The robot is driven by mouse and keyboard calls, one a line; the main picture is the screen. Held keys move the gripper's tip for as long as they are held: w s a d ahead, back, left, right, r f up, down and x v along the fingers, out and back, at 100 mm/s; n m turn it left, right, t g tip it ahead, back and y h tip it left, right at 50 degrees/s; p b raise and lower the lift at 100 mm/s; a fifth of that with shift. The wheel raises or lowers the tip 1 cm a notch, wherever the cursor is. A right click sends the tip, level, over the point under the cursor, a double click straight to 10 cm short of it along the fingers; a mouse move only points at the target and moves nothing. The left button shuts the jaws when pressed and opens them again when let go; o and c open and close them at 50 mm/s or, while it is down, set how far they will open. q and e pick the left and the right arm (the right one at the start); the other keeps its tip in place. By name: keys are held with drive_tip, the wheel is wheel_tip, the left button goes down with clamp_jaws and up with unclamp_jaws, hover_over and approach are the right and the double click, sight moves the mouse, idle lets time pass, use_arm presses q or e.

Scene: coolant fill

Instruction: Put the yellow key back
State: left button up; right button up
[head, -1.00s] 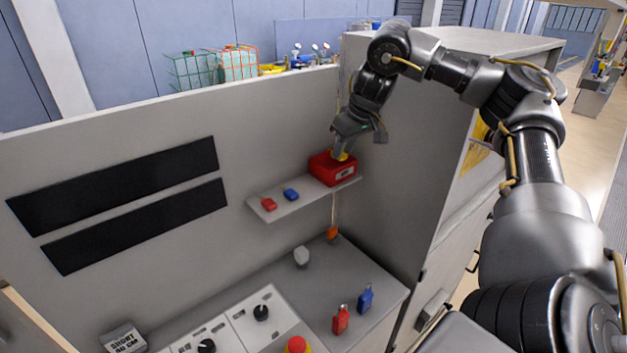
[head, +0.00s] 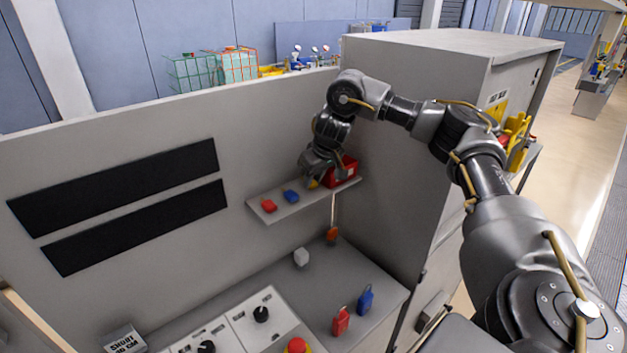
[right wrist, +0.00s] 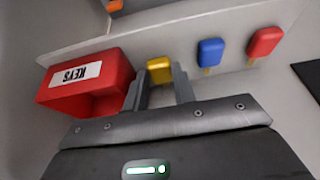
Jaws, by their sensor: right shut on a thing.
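The yellow key (right wrist: 159,70) is between the two fingers of my right gripper (right wrist: 160,88) in the right wrist view. In the head view only a bit of the yellow key (head: 314,183) shows below my right gripper (head: 318,177), over the shelf (head: 288,207). The key is in line with the blue key (head: 291,196) and the red key (head: 268,205). Whether it touches the shelf I cannot tell. The red box (right wrist: 85,88), labelled KEYS, is beside the gripper; it also shows partly hidden in the head view (head: 346,173). My left gripper is out of view.
An orange tag (head: 332,234) hangs below the shelf. A red padlock (head: 341,321) and a blue padlock (head: 365,299) are on the ledge below. The grey cabinet (head: 420,150) is close on the right. A white knob (head: 301,257) sits on the bench.

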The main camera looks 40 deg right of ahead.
drive_tip(key=shift+d+f, duration=0.1)
drive_tip(key=shift+f, duration=0.45)
drive_tip(key=o, duration=0.6)
drive_tip(key=shift+o, duration=0.2)
drive_tip(key=shift+r, duration=0.1)
drive_tip(key=shift+s+r, duration=0.15)
drive_tip(key=shift+r, duration=0.35)
drive_tip(key=v, duration=1.1)
drive_tip(key=shift+a+f, duration=0.1)
drive_tip(key=shift+a, duration=0.1)
